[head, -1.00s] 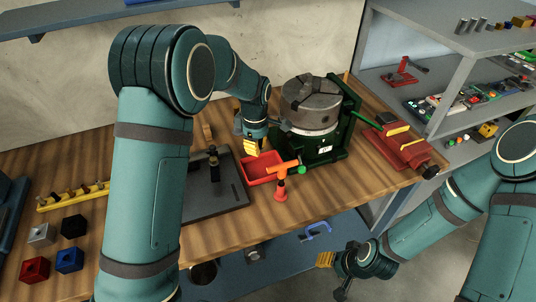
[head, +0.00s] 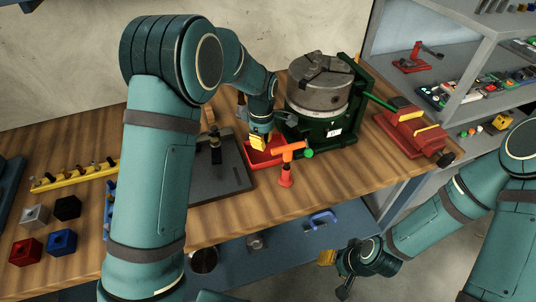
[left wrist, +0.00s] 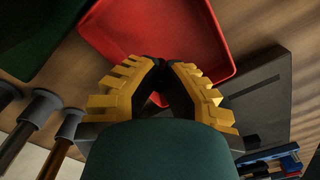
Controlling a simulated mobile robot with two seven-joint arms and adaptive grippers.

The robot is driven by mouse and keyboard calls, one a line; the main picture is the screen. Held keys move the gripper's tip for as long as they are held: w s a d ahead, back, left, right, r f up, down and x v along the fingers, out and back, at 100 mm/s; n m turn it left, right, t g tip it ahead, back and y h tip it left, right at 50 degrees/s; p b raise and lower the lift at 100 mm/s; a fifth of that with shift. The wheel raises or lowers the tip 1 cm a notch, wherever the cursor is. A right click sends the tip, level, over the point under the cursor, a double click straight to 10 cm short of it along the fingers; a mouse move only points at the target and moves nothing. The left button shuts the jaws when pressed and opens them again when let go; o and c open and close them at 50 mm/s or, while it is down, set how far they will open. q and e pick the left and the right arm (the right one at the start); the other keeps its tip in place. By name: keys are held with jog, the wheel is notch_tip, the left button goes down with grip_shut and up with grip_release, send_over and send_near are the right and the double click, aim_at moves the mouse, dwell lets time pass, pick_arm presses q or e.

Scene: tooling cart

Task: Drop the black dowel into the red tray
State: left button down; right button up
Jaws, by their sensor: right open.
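The red tray (head: 250,159) lies on the wooden bench, left of the green-based chuck. It also fills the top of the left wrist view (left wrist: 222,45), where its visible floor looks bare. My left gripper (head: 258,142) points down over the tray, yellow fingers close together. In the left wrist view its fingertips (left wrist: 165,65) converge on something dark, apparently the black dowel (left wrist: 160,72), mostly hidden and hard to tell from the dark finger pads. My right gripper (head: 335,270) is open, low in front of the bench, away from the tray.
An orange T-shaped piece with a green end (head: 287,160) stands at the tray's right front. The grey chuck on its green base (head: 320,110) is close behind. A dark plate with an upright black post (head: 228,180) is to the left. A red vise (head: 410,135) stands further right.

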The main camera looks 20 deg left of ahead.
pick_arm(q)
jog(key=c, duration=1.1)
grip_release()
jog(key=shift+o, duration=0.2)
jog(key=shift+r, duration=0.15)
notch_tip(320, 180, up, 12)
